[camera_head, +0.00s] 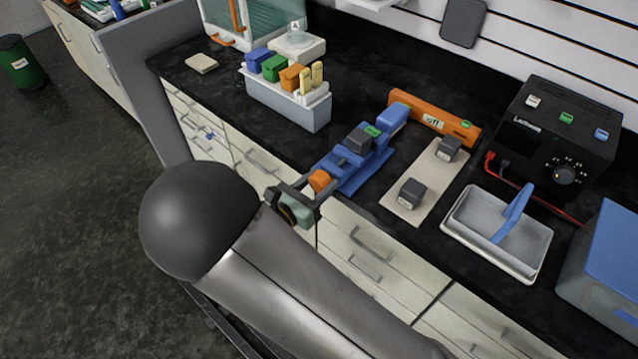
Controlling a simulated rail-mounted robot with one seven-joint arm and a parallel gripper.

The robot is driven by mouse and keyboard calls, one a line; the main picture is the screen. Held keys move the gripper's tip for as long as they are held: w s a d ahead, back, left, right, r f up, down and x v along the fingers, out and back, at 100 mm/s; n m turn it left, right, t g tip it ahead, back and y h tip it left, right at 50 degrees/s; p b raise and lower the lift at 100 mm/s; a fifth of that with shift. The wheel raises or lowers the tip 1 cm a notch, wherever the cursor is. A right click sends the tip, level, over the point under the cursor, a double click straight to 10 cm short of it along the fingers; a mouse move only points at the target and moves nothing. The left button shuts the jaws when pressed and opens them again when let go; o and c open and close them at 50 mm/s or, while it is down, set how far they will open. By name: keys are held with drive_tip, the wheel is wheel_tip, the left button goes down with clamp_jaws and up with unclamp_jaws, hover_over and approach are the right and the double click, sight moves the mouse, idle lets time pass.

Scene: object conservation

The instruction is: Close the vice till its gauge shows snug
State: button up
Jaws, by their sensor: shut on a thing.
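The blue vice (366,170) lies on the black counter, its long body running from near the counter's front edge toward the back. A dark grey block (357,140) with a green patch on or beside it sits between its blue jaws. An orange knob (320,181) is at the vice's near end. My gripper (311,192) is at this knob and shut on it; my own wrist partly hides the contact. No gauge reading on the vice is legible from here.
An orange bar (402,99) with a small "off" label stands behind the vice. A beige board (408,207) with dark blocks lies to the right, then a white tray (541,259) and a black meter box (558,135). A grey rack (286,106) stands left.

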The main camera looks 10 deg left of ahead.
drive_tip(key=o, duration=1)
drive_tip(key=shift+s, duration=0.1)
drive_tip(key=b+v, duration=0.2)
drive_tip(key=v, duration=1.5)
drive_tip(key=shift+b, duration=0.3)
drive_tip(key=shift+s+a, duration=0.1)
